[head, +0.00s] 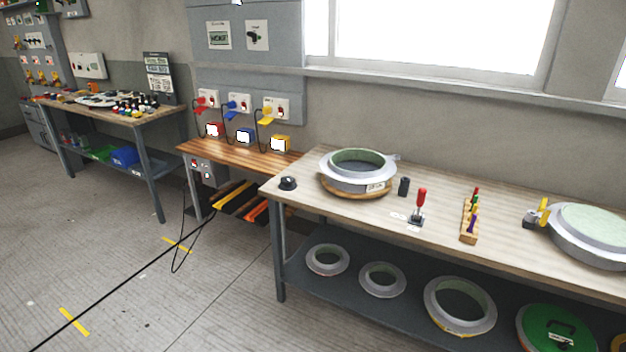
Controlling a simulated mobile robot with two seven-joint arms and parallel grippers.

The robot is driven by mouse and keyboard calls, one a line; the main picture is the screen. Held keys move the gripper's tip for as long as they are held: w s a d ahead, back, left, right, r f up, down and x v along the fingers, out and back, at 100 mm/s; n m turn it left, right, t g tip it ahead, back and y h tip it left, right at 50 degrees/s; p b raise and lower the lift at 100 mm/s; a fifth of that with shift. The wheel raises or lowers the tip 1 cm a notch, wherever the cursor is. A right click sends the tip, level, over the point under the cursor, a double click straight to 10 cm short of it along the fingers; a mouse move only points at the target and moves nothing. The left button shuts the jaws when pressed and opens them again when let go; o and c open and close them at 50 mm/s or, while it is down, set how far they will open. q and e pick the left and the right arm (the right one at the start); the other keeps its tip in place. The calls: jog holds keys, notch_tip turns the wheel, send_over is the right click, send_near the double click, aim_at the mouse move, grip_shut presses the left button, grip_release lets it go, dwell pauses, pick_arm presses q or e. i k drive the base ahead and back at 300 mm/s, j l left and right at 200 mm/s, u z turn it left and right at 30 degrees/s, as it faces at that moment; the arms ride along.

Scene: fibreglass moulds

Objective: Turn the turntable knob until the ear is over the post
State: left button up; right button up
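The round mould (337,178), a grey ring with a pale green inside, sits on a wooden turntable (357,194) at the left part of the near bench. A black knob (288,183) is on the bench top at its left corner, left of the turntable. A small ear (396,157) sticks out from the mould's rim at the back right. A short dark post (404,186) stands on the bench right of the turntable. The ear appears behind the post and apart from it. Neither of my grippers is in view.
The bench (440,190) also holds a red-handled toggle clamp (420,205), a wooden rack (469,220) of coloured pieces and a second mould (590,235) with a yellow-handled valve. Several rings lie on the shelf below. The floor (150,270) in front is mostly clear, with a cable across it.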

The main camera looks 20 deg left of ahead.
aim_at(288, 181)
jog(key=i+j+u, duration=0.15)
jog(key=i+j, duration=0.25)
jog(key=i+j+u, duration=0.2)
jog(key=i+j, duration=0.15)
jog(key=i, duration=0.15)
jog(key=i+j+u, duration=0.15)
jog(key=i, duration=0.35)
jog(key=j, duration=0.1)
